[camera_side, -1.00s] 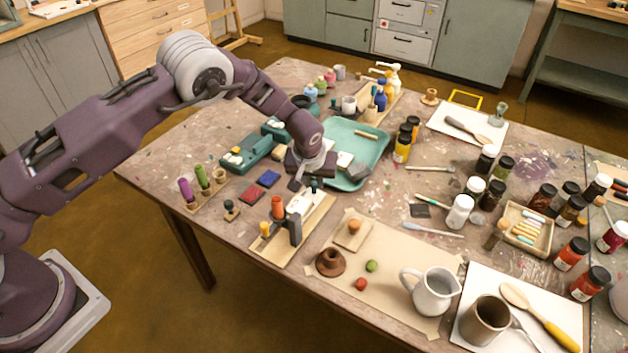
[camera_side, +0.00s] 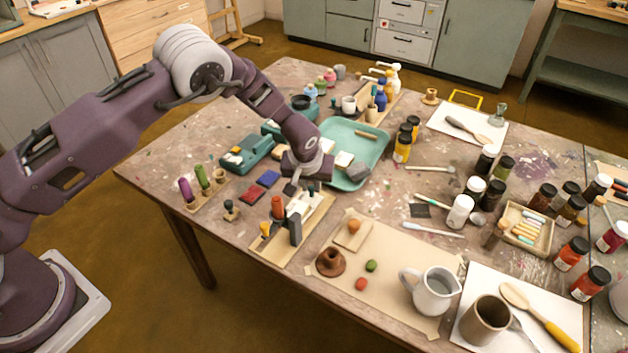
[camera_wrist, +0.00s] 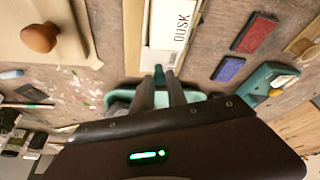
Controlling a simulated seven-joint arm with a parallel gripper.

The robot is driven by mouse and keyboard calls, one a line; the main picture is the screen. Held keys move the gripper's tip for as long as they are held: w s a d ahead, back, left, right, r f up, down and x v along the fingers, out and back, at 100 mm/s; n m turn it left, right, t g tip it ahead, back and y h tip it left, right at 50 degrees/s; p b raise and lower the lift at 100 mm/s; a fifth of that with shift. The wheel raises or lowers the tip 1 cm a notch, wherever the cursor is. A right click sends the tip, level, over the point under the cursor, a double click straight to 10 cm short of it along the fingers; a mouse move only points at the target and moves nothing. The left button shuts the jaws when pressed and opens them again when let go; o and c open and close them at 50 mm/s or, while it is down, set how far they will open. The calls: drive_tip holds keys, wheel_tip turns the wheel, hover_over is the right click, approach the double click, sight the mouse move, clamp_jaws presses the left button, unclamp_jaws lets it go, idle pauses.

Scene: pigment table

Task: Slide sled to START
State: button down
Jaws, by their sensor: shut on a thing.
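A wooden board (camera_side: 264,249) lies on the table, carrying a white strip (camera_side: 303,203), an orange-topped handle (camera_side: 277,207) and a dark grey block (camera_side: 295,229). In the wrist view the white strip (camera_wrist: 168,28) reads DUSK and lies between pale wooden edges. A small teal knob (camera_wrist: 159,74) stands at its near end; I take it to be the sled's. My gripper (camera_wrist: 162,84) is shut on the knob from above. In the side view my gripper (camera_side: 293,189) is over the board's far end and hides the knob. No START mark can be read.
A teal tray (camera_side: 375,160) lies just behind the gripper. Red and blue pigment pads (camera_side: 261,181) lie left of the board. A brown paper sheet with a wooden block and orange knob (camera_side: 353,228) lies to the right.

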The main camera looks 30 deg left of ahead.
sight(302, 204)
drive_tip(key=s, duration=0.4)
drive_tip(key=shift+s+d, duration=0.1)
drive_tip(key=shift+s, duration=0.05)
drive_tip(key=c, duration=1.3)
unclamp_jaws()
drive_tip(key=shift+c, duration=0.2)
drive_tip(key=v, duration=0.7)
drive_tip(key=shift+r, duration=0.1)
